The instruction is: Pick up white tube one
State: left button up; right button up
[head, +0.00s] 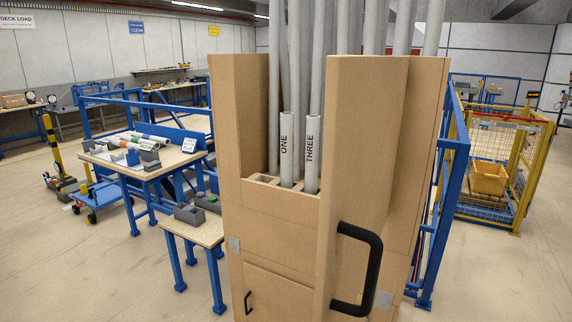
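White tube one (286,135) stands nearly upright in the wooden rack (277,232), with "ONE" printed down its side. Its lower end sits in a slot behind the low front wall, where its foot is hidden. The tube labelled THREE (312,150) stands close to its right. Both are shorter than the grey tubes behind them. Neither of my grippers is in the head view, so their states do not show.
Tall grey tubes (274,80) stand close behind. Tall side panels flank the opening; the right one (365,150) carries a black handle (374,270). A low table (205,232) with grey bins and a blue-legged workbench (125,165) stand left.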

aim_at(286, 118)
jog(key=i+j+z, duration=0.1)
jog(key=i+j, duration=0.3)
jog(key=j, duration=0.2)
jog(key=i+j+z, duration=0.15)
jog(key=i+j, duration=0.25)
jog(key=j, duration=0.2)
jog(key=i+j+z, duration=0.15)
jog(key=j, duration=0.2)
jog(key=i+j, duration=0.2)
jog(key=j, duration=0.15)
jog(key=i+j+z, duration=0.15)
jog(key=j, duration=0.2)
jog(key=i+j, duration=0.2)
jog(key=j, duration=0.15)
jog(key=z, duration=0.05)
